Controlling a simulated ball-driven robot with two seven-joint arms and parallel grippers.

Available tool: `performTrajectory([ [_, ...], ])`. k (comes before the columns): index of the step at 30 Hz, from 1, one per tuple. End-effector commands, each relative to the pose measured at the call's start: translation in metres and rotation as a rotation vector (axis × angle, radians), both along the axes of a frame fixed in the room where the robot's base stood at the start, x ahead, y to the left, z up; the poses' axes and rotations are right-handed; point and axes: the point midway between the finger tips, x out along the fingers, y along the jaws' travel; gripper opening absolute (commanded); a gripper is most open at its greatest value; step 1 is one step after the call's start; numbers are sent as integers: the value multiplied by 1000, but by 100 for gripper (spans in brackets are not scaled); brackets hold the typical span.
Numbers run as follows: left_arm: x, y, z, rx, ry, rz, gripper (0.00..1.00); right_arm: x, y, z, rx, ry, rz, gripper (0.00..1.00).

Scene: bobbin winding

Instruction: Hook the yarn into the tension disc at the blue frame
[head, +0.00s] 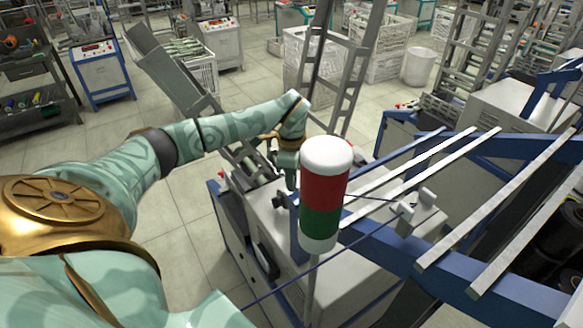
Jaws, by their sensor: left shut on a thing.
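The blue frame (455,278) crosses the right side of the head view. A small grey-white fitting on it, which looks like the tension disc (405,216), stands near its left part. The thin dark purple yarn (285,281) runs from the bottom left up toward this fitting. Another stretch of it goes left from the fitting and passes behind the signal lamp. My left gripper (290,178) points down just left of the lamp, apart from the fitting. It is shut, apparently on the yarn; the held part is too small to see clearly. My right gripper is out of view.
A white, red and green signal lamp (323,190) stands on a pole directly right of my left gripper and hides part of the scene. A grey machine cabinet (350,288) sits below. Pale rails (520,215) cross the frame. A ladder-like rack (345,85) rises behind.

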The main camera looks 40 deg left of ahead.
Motion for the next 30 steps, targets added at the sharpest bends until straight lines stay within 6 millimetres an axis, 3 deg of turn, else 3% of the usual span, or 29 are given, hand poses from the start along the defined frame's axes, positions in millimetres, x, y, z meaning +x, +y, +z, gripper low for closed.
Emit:
performTrajectory([
  [17,0,0,-18,0,0,0,2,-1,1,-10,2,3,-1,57],
  [30,3,7,-17,1,0,0,2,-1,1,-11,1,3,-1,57],
])
